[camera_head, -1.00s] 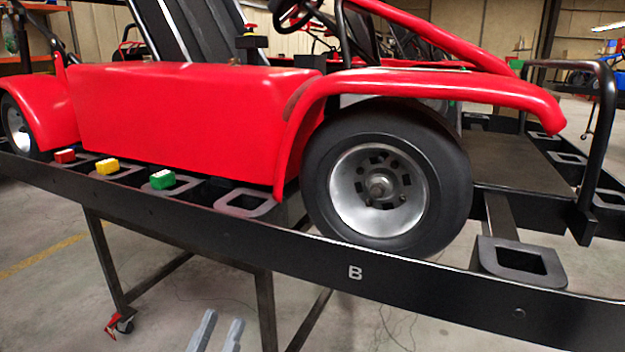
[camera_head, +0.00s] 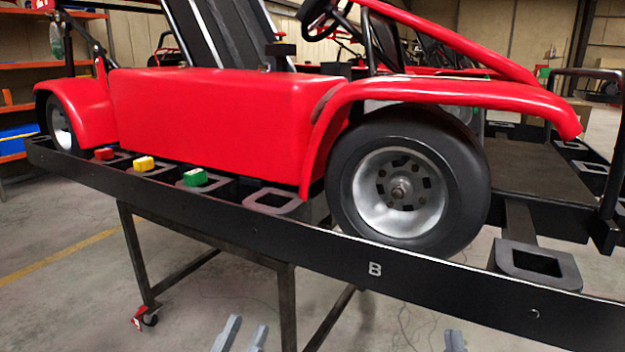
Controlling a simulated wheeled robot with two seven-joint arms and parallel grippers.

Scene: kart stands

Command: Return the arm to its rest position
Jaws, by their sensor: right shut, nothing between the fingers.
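My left gripper (camera_head: 247,325) shows at the bottom edge, left of centre. Its two grey fingers stand apart with nothing between them. My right gripper (camera_head: 455,341) just shows at the bottom edge, right of centre. Its fingers are together and hold nothing. Both appear low in the picture, in front of the kart stand, with their arms out of view below.
A red kart (camera_head: 210,115) sits on a black stand marked B (camera_head: 340,258). An empty holder (camera_head: 540,264) is at right. Shelves (camera_head: 20,108) stand far left.

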